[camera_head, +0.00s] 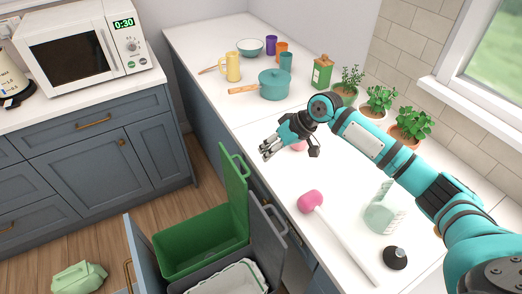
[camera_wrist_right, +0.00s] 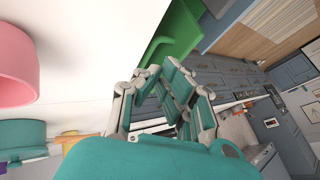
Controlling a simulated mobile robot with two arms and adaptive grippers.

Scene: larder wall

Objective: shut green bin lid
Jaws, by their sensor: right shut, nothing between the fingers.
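The green bin (camera_head: 200,244) sits in a pulled-out cabinet drawer at the bottom of the head view. Its green lid (camera_head: 234,188) stands upright, open, hinged on the counter side, with a handle loop at its top. In the right wrist view the green lid (camera_wrist_right: 178,32) shows at the top, beyond the fingers. My right gripper (camera_head: 265,154) is shut and empty, above the counter's front edge, a little above and right of the lid's top, apart from it. The right gripper (camera_wrist_right: 170,85) also shows in the wrist view. My left gripper is not in view.
A grey bin (camera_head: 228,277) with a white liner and a raised grey lid (camera_head: 268,240) stands beside the green bin. A pink-headed plunger-like tool (camera_head: 312,201), a glass jar (camera_head: 383,211) and a teal pot (camera_head: 274,85) are on the counter. A green bag-like item (camera_head: 78,277) lies on the floor.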

